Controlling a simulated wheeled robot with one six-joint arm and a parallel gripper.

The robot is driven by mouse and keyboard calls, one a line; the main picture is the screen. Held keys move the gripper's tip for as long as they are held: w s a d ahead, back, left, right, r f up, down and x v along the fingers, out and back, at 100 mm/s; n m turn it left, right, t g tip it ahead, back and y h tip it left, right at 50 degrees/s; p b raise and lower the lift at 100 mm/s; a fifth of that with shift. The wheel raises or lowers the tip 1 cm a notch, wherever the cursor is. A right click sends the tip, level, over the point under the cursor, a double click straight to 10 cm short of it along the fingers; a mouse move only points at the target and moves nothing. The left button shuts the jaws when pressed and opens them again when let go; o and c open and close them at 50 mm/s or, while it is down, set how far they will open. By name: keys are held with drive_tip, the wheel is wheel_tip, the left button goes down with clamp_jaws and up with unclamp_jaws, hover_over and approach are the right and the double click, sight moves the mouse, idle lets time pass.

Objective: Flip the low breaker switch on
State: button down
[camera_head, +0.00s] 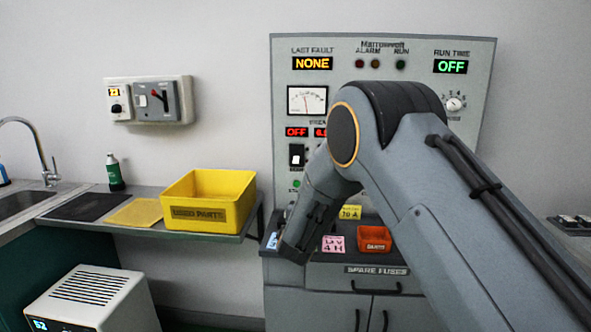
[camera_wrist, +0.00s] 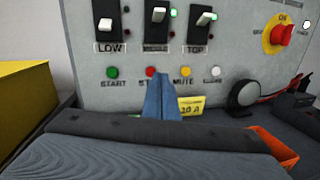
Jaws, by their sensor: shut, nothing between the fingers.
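The low breaker switch (camera_wrist: 105,24) is a black block with a white lever, above the LOW label at the upper left of the wrist view. Its lever sits lower than those of the middle switch (camera_wrist: 157,14) and top switch (camera_wrist: 204,18). In the head view one breaker switch (camera_head: 296,156) shows left of my arm, under a red OFF display (camera_head: 297,132); my arm hides the others. My gripper (camera_wrist: 160,80) is shut and empty, its blue fingers in front of the panel, below and right of the low switch, with no visible contact on it.
A row of buttons, including green START (camera_wrist: 113,73), lies below the switches. A red emergency knob (camera_wrist: 283,34) is at upper right. A yellow bin (camera_head: 208,200) stands on the left shelf. An orange tray (camera_head: 374,239) and yellow 10 A tag (camera_wrist: 191,106) sit below the panel.

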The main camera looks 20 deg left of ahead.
sight(296, 160)
drive_tip(key=s+a+n+y, duration=0.2)
drive_tip(key=a+n+y, duration=0.1)
drive_tip(key=a, duration=0.5)
drive_tip(key=shift+r+n+t+y, duration=0.15)
drive_tip(key=shift+n+t+y, duration=0.15)
drive_tip(key=shift+y, duration=0.3)
drive_tip(key=p+x, duration=0.2)
drive_tip(key=x, duration=0.7)
drive_tip(key=shift+w+p, duration=0.25)
drive_tip(key=shift+p, duration=0.05)
drive_tip(key=shift+w+r, duration=0.25)
drive_tip(key=s+r+p, duration=0.2)
drive_tip(key=r, duration=0.1)
drive_tip(key=shift+d+r+p, duration=0.1)
drive_tip(key=shift+d+p, duration=0.05)
drive_tip(key=shift+p, duration=0.15)
drive_tip(key=shift+r, duration=0.1)
